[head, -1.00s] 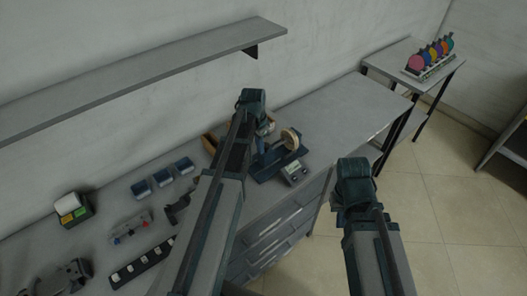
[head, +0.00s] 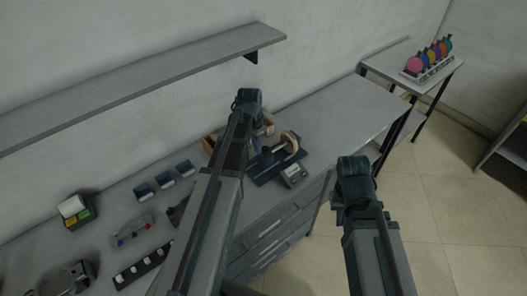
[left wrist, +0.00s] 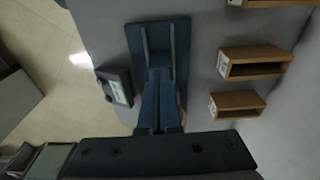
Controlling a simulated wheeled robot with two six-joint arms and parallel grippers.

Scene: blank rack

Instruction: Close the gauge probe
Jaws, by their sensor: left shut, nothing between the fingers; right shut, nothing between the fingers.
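The gauge stands on the bench in the head view. It has a dark blue base (head: 272,167), a tan round disc (head: 290,142) on a dark spindle, and a small grey display unit (head: 293,175) in front. My left gripper (head: 257,145) points down at the left end of the base, shut and empty. In the left wrist view its blue fingers (left wrist: 159,75) overlap the blue base plate (left wrist: 180,40); contact cannot be told. The display unit (left wrist: 115,87) lies left of them there. My right gripper (head: 338,203) is shut beyond the bench's front edge, largely hidden by its own wrist.
Orange-brown trays (left wrist: 238,103) lie right of my fingers in the wrist view. A wall shelf (head: 150,83) hangs above. The bench's right part is clear.

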